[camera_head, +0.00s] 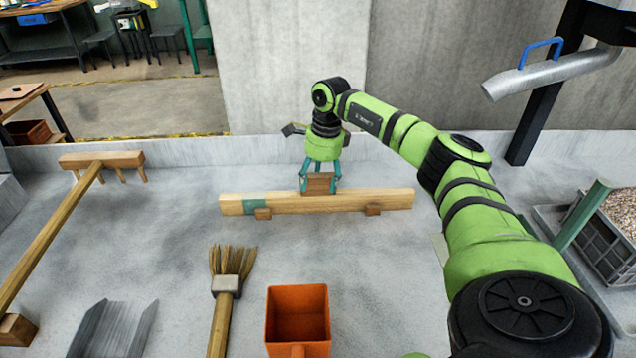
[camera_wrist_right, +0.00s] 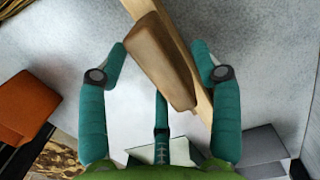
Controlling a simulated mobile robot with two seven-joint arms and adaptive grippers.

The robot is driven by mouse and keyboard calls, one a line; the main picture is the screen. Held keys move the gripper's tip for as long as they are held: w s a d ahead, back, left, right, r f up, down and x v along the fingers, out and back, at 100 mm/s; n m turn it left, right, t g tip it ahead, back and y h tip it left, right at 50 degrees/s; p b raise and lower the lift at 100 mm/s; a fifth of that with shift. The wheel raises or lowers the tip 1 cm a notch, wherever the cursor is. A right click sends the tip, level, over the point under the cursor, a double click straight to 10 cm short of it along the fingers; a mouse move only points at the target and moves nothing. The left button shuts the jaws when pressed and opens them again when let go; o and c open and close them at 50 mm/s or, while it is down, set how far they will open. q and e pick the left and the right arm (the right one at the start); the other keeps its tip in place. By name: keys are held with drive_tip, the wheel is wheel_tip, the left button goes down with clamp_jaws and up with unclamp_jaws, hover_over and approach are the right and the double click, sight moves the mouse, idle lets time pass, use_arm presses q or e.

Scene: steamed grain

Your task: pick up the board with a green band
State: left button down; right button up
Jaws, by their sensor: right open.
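The board with a green band (camera_head: 385,200) is a long pale wooden plank on the grey surface in the middle of the head view. Its green band is near its left end. It rests on two small blocks, and a brown wooden grip piece (camera_head: 319,182) stands up at its middle. My right gripper (camera_head: 319,189) is over the board with its teal fingers spread on either side of the grip piece. In the right wrist view the grip piece (camera_wrist_right: 160,62) lies between the open fingers, with gaps visible. The board (camera_wrist_right: 188,38) runs behind it. My left gripper is not in view.
A wooden rake (camera_head: 60,225) lies at left. A straw broom (camera_head: 226,285), an orange container (camera_head: 297,315) and a grey metal scoop (camera_head: 112,330) are in front. A dark crate of grain (camera_head: 610,240) stands at right. A low wall edges the back.

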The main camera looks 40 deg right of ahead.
drive_tip(key=shift+f, duration=0.25)
idle(0.7)
drive_tip(key=shift+c, duration=0.4)
clamp_jaws()
